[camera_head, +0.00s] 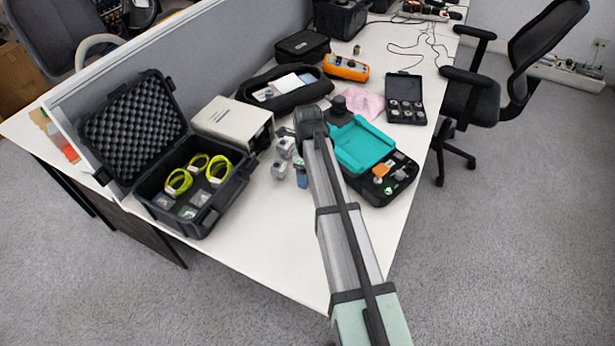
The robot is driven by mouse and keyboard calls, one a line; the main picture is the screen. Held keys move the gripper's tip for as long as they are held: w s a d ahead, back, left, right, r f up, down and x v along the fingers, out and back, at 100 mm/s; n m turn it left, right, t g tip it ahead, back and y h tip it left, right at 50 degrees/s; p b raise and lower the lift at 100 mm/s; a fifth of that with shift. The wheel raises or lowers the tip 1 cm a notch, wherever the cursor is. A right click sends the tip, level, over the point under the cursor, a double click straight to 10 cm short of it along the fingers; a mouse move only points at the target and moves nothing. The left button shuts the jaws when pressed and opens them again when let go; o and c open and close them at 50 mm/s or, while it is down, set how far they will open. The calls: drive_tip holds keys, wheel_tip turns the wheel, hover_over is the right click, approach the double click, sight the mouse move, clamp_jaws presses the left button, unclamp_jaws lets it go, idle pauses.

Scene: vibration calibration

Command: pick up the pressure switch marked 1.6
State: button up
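Small grey metal devices stand on the white table (265,255) just left of my arm. One grey device (285,147) is farther back, and another (279,170) is nearer. A small blue-bodied piece (301,175) sits beside them, partly covered by my arm. No 1.6 marking is readable on any of them, so I cannot tell which is the pressure switch named. My arm reaches in from the lower right, and its dark far end (310,120) is above the table beside these devices. The gripper's fingers cannot be made out.
An open black foam-lined case (210,215) with yellow-green loops stands left. A light grey box (232,122) is behind the devices. A black case with a teal tray (360,148) lies right of my arm. An orange meter (346,68) lies farther back. The front table area is clear.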

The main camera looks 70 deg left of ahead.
drive_tip(key=shift+f, duration=1.4)
drive_tip(key=c, duration=1.2)
